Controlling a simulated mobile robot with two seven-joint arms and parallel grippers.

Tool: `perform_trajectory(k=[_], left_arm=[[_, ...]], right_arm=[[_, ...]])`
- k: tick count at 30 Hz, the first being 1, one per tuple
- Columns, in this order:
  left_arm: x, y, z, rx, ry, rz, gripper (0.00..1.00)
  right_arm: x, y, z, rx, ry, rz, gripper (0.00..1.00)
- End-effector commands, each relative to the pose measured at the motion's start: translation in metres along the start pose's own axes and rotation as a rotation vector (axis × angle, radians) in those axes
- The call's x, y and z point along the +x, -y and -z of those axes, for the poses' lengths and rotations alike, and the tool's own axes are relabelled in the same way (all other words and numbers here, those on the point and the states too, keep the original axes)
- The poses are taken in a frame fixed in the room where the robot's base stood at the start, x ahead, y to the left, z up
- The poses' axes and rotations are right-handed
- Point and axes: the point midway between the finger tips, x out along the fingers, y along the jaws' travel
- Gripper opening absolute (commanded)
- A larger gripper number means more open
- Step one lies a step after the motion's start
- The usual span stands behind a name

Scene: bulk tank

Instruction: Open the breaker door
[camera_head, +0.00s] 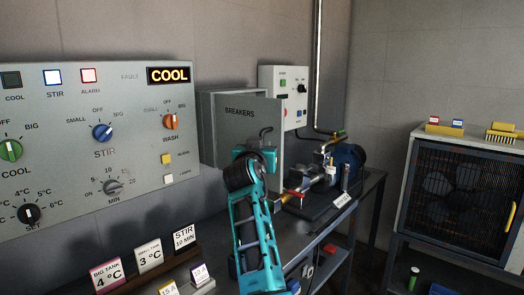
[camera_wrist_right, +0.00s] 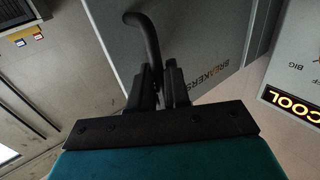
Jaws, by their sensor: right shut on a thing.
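The breaker door (camera_head: 235,135) is a grey panel lettered BREAKERS, on the grey breaker box (camera_head: 206,125) fixed to the wall. It seems to stand at an angle to the box, with its right edge towards me. The inside of the box is hidden. The black bent handle (camera_head: 266,131) is near the door's right side. My right gripper (camera_head: 262,148) is shut on the handle. In the right wrist view the fingers (camera_wrist_right: 158,78) close around the handle bar (camera_wrist_right: 149,38), against the door (camera_wrist_right: 195,35). My left gripper is not in view.
A control panel (camera_head: 75,135) fills the left wall. A smaller switch box (camera_head: 290,85) is behind the door on the right. A pump (camera_head: 345,165) stands on the bench (camera_head: 310,235) below. Label cards (camera_head: 148,255) stand at the front left.

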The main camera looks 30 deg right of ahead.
Motion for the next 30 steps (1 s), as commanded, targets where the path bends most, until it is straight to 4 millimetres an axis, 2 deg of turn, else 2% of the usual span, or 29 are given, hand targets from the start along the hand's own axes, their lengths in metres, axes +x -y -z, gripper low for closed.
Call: perform_trajectory(k=[1, 13, 14, 18, 30], left_arm=[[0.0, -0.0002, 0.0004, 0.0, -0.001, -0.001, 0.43], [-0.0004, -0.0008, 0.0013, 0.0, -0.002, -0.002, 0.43], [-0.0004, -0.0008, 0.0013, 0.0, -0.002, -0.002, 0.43], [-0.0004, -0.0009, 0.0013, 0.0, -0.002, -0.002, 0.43], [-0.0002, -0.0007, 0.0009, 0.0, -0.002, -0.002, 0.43]], right_arm=[[-0.0012, 0.0051, 0.004, 0.002, -0.009, 0.013, 0.0], [-0.0014, 0.006, 0.0053, 0.003, -0.011, 0.015, 0.0], [-0.0014, 0.006, 0.0054, 0.004, -0.011, 0.015, 0.17], [-0.0011, 0.005, 0.0049, 0.003, -0.01, 0.012, 0.31], [-0.0037, 0.0024, 0.0019, 0.002, -0.005, 0.006, 0.31]])
